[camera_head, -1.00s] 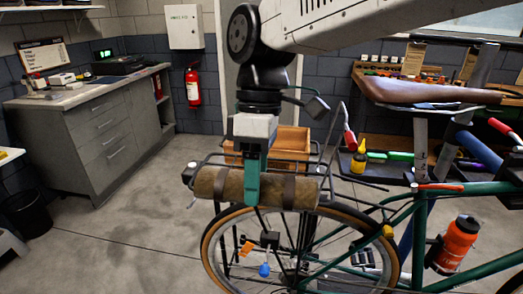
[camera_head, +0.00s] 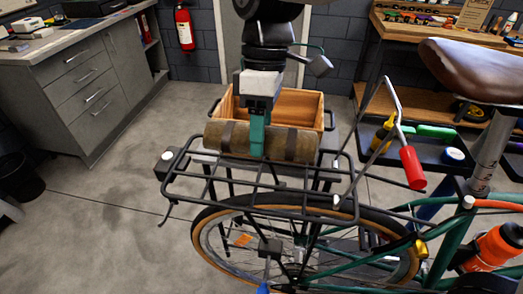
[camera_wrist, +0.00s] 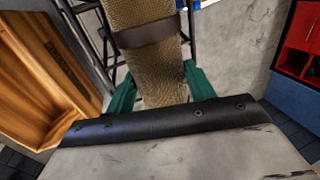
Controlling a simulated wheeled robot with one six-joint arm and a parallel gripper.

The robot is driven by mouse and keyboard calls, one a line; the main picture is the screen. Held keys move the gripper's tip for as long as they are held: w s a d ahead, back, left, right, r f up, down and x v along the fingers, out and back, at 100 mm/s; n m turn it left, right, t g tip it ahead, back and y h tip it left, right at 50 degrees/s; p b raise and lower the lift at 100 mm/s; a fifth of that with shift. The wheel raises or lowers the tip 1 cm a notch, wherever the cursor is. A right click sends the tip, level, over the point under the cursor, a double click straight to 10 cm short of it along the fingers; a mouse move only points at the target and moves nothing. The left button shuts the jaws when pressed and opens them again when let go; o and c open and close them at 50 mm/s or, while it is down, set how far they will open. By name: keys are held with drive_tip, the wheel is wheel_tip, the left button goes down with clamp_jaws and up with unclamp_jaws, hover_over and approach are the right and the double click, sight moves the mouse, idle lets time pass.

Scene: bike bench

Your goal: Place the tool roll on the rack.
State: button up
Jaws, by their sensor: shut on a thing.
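The tool roll (camera_head: 298,144) is a tan-brown cylinder with dark straps, lying crosswise. My gripper (camera_head: 257,135) is shut on it near its middle, fingers pointing down. In the wrist view the roll (camera_wrist: 150,68) shows between the two green fingertips of my gripper (camera_wrist: 160,92). The rack (camera_head: 262,200) is a black wire frame over the bicycle's wheel. In the head view the roll appears at the rack's far side, in front of the wooden crate; whether it touches the rack I cannot tell.
The wooden crate (camera_head: 298,103) stands just behind the roll; it also shows at the left of the wrist view (camera_wrist: 38,85). A red-handled lever (camera_head: 411,168) and the brown saddle (camera_head: 470,70) are to the right. A black tray (camera_head: 450,150) of bottles lies beyond.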

drive_tip(key=shift+a+f, duration=0.1)
drive_tip(key=shift+f, duration=2.45)
drive_tip(key=shift+s, duration=0.1)
drive_tip(key=o, duration=1.3)
drive_tip(key=shift+f, duration=0.15)
drive_tip(key=v, duration=1.2)
